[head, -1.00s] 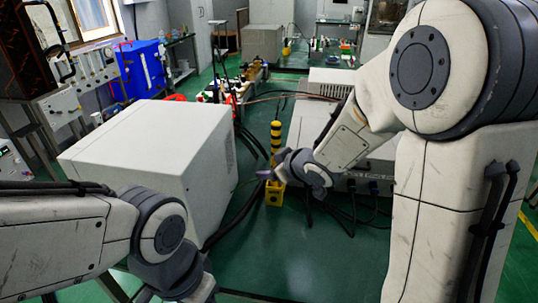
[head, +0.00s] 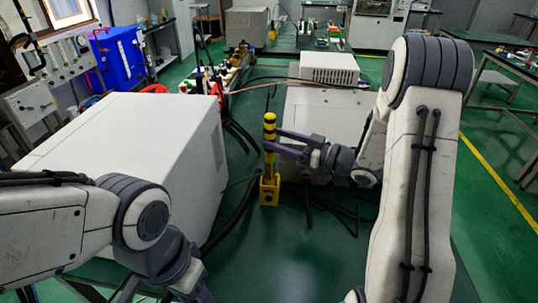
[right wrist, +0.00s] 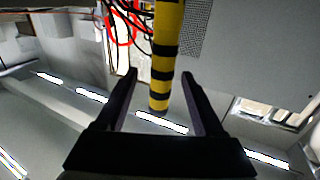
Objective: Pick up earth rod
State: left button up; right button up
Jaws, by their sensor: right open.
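In the right wrist view the rod (right wrist: 168,42) shows in the gap between the two open fingers of the right gripper (right wrist: 159,73), with no visible contact. My left arm is at the lower left of the head view, and its fingers do not show.
A large pale cabinet (head: 130,150) stands left of the rod, and a grey-white unit (head: 325,115) stands behind and right.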

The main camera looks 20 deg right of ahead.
jog(key=p+x, duration=0.1)
jog(key=x, duration=0.5)
jog(key=shift+s, duration=0.1)
grip_shut()
jog(key=shift+r, duration=0.1)
dwell(1.2)
